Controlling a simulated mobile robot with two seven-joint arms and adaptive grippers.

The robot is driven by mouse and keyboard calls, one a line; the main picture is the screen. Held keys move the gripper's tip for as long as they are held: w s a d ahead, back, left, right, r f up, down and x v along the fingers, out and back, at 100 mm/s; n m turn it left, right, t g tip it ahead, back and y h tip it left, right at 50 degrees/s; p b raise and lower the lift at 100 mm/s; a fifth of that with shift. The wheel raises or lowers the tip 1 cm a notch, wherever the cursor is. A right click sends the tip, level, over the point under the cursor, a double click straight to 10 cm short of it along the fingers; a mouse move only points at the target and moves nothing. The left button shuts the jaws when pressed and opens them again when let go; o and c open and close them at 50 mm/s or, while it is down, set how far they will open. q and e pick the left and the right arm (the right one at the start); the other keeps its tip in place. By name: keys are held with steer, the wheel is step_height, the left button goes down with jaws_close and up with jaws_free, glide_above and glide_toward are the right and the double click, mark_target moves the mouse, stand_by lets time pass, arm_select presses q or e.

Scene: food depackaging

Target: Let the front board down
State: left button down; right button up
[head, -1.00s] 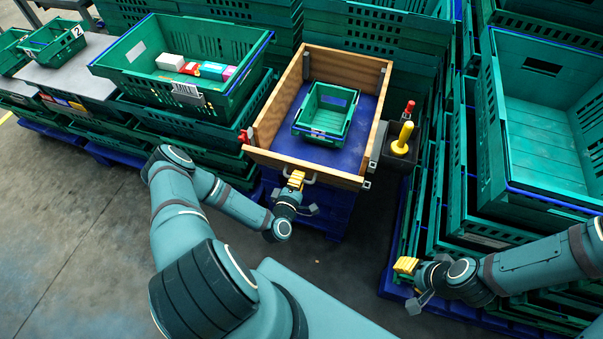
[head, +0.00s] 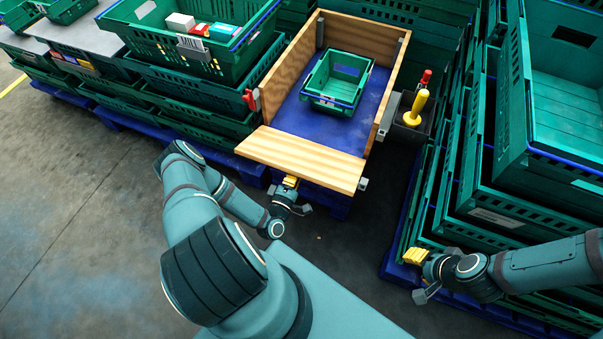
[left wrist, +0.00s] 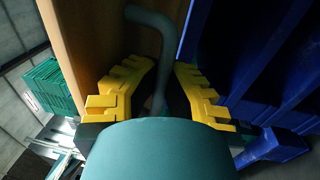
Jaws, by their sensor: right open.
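The wooden front board (head: 302,155) of the cart is folded outward toward me, its inner face showing as a broad panel. My left gripper (head: 290,183) is at the board's outer side, partly hidden under its edge. In the left wrist view, the grey handle (left wrist: 153,22) on the board (left wrist: 85,40) runs between the yellow fingers of the left gripper (left wrist: 165,68), which are shut on it. My right gripper (head: 413,256) is open and empty, low at the right, away from the board.
A small green crate (head: 336,80) stands on the blue cart floor (head: 300,112). Green crate stacks (head: 490,205) crowd the right. The grey floor (head: 80,200) at left is clear.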

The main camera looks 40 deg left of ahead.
arm_select(q)
steer(key=shift+s+d+f+t, duration=0.1)
steer(key=shift+s+f+t, duration=0.1)
steer(key=shift+f+t, duration=0.3)
steer(key=shift+f, duration=0.1)
steer(key=c, duration=1)
jaws_free()
steer(key=v, duration=1.2)
